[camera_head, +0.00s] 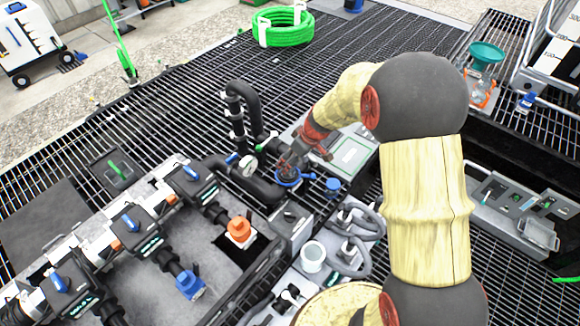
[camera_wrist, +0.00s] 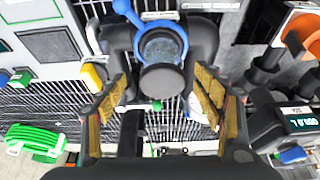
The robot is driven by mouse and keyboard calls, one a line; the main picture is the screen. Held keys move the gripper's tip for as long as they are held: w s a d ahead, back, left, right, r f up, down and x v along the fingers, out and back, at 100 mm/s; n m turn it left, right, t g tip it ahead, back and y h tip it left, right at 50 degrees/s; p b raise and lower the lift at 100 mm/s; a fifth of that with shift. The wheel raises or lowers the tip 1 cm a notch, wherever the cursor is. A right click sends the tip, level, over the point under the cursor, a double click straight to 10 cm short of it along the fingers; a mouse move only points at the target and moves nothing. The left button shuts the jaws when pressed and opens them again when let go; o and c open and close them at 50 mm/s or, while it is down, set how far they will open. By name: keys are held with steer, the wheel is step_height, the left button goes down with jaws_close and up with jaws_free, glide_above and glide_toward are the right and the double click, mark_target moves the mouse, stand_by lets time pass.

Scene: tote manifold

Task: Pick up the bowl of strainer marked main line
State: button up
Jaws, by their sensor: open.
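A strainer with a blue ring (camera_wrist: 180,33) and a blue lever sits in black pipework at the top middle of the wrist view. Its bowl (camera_wrist: 162,48) looks clear and greyish, with a dark round end (camera_wrist: 162,82) facing the wrist camera. White labels by it are too small to read. My gripper (camera_wrist: 161,88) is open and empty, with one finger to each side of the bowl and a visible gap on both sides. In the head view, my gripper (camera_head: 290,163) is just above the blue ring (camera_head: 288,178); the bowl is mostly hidden there.
Black pipes with a white gauge (camera_head: 248,165) stand close left of the gripper. A valve manifold with blue handles (camera_head: 130,222) and an orange cap (camera_head: 239,229) lies at the lower left. A white cup (camera_head: 313,256) stands in front. Open grating lies behind, with a green hose coil (camera_head: 284,27).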

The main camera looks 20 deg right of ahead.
steer(key=b+x, duration=0.2)
steer(key=x, duration=0.3)
steer(key=shift+a+f, duration=0.15)
steer(key=shift+f, duration=0.1)
steer(key=shift+r, duration=0.1)
steer(key=c, duration=0.3)
steer(key=c, duration=1)
